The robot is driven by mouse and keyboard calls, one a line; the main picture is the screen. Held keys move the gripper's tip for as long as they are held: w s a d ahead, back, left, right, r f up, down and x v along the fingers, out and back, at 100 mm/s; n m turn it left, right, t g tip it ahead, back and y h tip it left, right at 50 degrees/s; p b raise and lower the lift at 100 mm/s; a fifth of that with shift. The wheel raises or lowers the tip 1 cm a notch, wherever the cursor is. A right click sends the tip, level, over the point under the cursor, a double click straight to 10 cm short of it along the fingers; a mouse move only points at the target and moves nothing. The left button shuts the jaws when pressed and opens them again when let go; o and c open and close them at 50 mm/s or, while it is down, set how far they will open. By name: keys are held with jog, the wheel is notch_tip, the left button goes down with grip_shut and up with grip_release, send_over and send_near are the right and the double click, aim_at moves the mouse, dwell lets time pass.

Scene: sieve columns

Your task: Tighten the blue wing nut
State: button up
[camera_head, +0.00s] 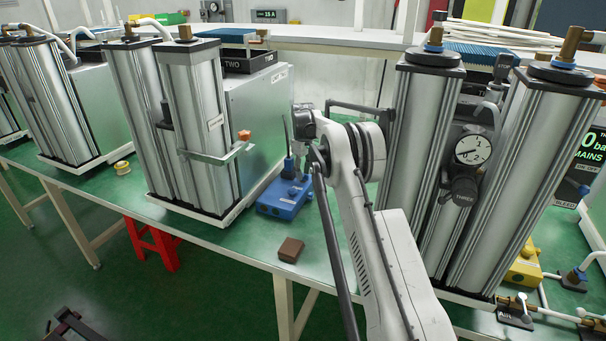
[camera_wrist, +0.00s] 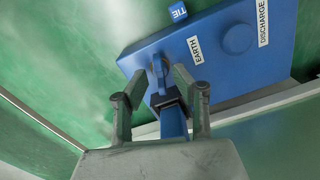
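The blue wing nut (camera_wrist: 159,74) shows in the wrist view as a thin upright blue piece at the edge of a blue box (camera_wrist: 215,55) marked EARTH and DISCHARGE. My gripper (camera_wrist: 161,78) points at the box, one fingertip on each side of the wing nut. The fingers look open, with narrow gaps beside the nut; contact is hard to judge. A blue post with a dark collar (camera_wrist: 172,118) lies between the fingers, nearer the wrist. In the head view the blue box (camera_head: 285,198) sits on the green bench, and my gripper (camera_head: 298,165) is above it; the wing nut cannot be made out there.
A silver twin column (camera_head: 195,125) stands left of the box and another column pair with a gauge (camera_head: 472,150) stands right of my arm. A brown block (camera_head: 291,250) lies near the bench's front edge. A small blue TIE cube (camera_wrist: 178,12) is beyond the box.

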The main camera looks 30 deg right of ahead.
jog(key=shift+f, duration=0.35)
jog(key=shift+c, duration=0.5)
grip_shut()
